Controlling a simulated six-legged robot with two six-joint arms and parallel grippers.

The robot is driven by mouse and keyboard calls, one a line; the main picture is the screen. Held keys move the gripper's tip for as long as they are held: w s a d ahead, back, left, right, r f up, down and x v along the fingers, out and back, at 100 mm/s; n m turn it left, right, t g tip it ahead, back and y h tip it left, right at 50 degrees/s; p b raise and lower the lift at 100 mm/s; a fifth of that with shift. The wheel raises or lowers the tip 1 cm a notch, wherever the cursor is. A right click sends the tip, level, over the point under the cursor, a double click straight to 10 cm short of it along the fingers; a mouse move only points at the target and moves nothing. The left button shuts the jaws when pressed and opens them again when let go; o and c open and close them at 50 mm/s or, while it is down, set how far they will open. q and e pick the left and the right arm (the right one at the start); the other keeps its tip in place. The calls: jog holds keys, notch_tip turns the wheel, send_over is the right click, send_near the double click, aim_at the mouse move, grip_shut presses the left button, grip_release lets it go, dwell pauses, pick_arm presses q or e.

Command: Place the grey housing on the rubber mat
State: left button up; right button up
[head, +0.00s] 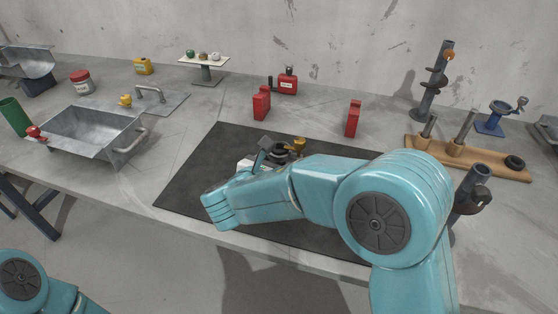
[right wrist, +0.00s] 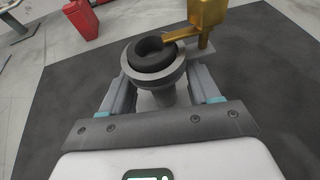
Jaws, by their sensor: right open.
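A grey round housing (right wrist: 162,92) with a dark ring on top stands on the black rubber mat (right wrist: 265,100) in the right wrist view. A brass-yellow part (right wrist: 207,14) reaches over its rim. In the head view the housing (head: 283,152) shows on the mat (head: 190,185), partly hidden by my right arm. My right gripper (right wrist: 160,82) is open, with one finger on each side of the housing; I cannot tell whether they touch it. It also shows in the head view (head: 272,153). My left gripper is out of view.
Two red blocks (head: 261,103) (head: 353,118) stand behind the mat. A metal tray (head: 88,130) is at left. A wooden peg board (head: 470,160) and a dark post stand (head: 430,90) are at right. The mat's left part is bare.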

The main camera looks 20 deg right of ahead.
jog(key=v, duration=1.1)
jog(key=shift+s+a, duration=0.1)
jog(key=shift+s, duration=0.15)
